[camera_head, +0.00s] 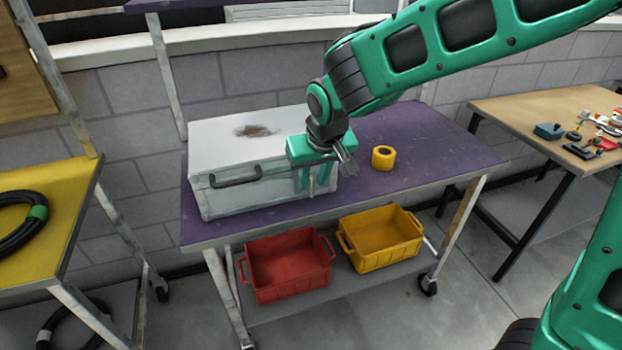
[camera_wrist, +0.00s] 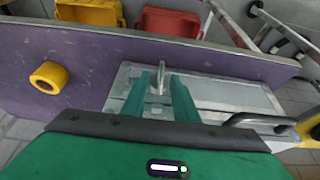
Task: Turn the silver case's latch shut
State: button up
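The silver case (camera_head: 245,145) stands closed on the purple tabletop, with a dark stain on its lid and a black handle (camera_head: 235,177) on its front. In the wrist view its front face (camera_wrist: 225,93) lies below my gripper, with the handle (camera_wrist: 255,119) at right. The small metal latch (camera_wrist: 160,78) stands out from the case near one end of that face. My gripper (camera_wrist: 160,80) is at the latch, with one green finger on each side and a gap between them. In the head view my gripper (camera_head: 315,180) is at the case's front right and partly hides the latch area.
A yellow tape roll (camera_head: 383,157) stands on the purple table (camera_head: 425,140) right of the case. A red bin (camera_head: 288,265) and a yellow bin (camera_head: 380,240) sit on the lower shelf. A yellow table (camera_head: 45,225) stands at left, a wooden one (camera_head: 540,110) at right.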

jog(key=shift+w+f, duration=0.1)
jog(key=shift+f, duration=0.2)
grip_shut()
jog(key=shift+a, duration=0.2)
